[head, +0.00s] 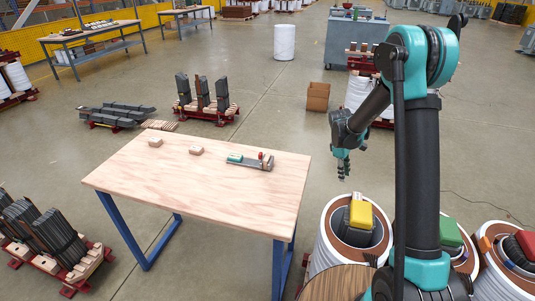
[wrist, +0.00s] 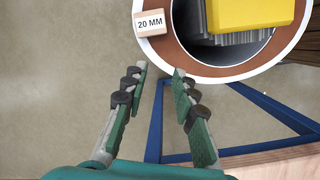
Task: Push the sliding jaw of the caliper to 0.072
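The caliper (head: 252,161) lies on the wooden table (head: 200,205) near its far right corner. It has a grey bar, a green part at its left and a red part toward its right end. The exact jaw position and any scale reading are too small to tell. My gripper (head: 342,168) is in the air to the right of the table, apart from the caliper. In the wrist view my gripper (wrist: 160,72) is open and empty, with its two fingers spread. The caliper is not in the wrist view.
Two small wooden blocks (head: 196,150) (head: 155,142) lie left of the caliper. A white-walled coil with a yellow block (head: 361,212) stands right of the table; a "20 MM" block (wrist: 150,23) sits on its rim. The table's front is clear.

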